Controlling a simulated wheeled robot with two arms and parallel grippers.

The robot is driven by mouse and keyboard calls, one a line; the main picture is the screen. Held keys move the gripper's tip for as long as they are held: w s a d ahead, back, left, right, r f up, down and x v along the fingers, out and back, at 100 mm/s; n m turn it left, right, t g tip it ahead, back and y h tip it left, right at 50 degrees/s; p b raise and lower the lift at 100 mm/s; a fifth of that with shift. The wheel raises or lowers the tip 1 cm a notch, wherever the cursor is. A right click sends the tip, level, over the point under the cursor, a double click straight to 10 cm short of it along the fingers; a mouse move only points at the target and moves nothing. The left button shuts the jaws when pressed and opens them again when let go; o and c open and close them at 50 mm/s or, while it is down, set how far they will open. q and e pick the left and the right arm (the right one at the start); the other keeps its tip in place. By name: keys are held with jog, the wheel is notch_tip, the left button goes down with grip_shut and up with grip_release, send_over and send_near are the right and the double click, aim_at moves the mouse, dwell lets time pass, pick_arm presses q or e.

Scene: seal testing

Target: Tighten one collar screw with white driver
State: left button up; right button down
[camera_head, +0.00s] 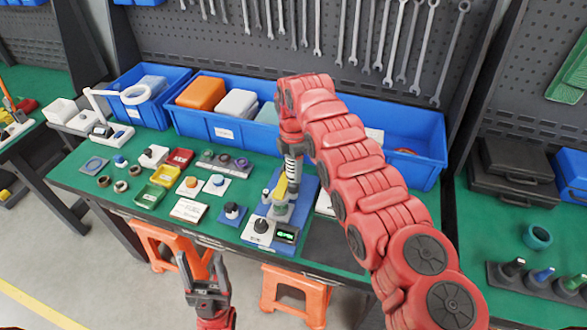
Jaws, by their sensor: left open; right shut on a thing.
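My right arm reaches in from the lower right and bends down over the blue-based test rig (308,190) on the green bench. My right gripper (284,184) is small and dark in this view, low over the rig. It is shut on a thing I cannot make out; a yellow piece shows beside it. I cannot pick out the white driver for certain. The collar and its screws are too small or hidden to tell. The rig carries a black knob (261,225) and a lit green display (286,234) at its front. My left gripper (207,283) is open and empty, in front of the bench edge.
Small parts and coloured trays, such as a green tray (150,195), crowd the bench left of the rig. Blue bins (225,130) line the back below hanging wrenches. Orange stools (295,290) stand below. A tool rack (540,284) sits on the right bench.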

jog(key=shift+f+b, duration=0.2)
jog(key=shift+b, duration=0.75)
dwell(1.9)
jog(key=shift+r, duration=0.15)
jog(key=shift+r, duration=1.1)
jog(key=shift+r+p, duration=0.7)
jog(key=shift+r, duration=0.6)
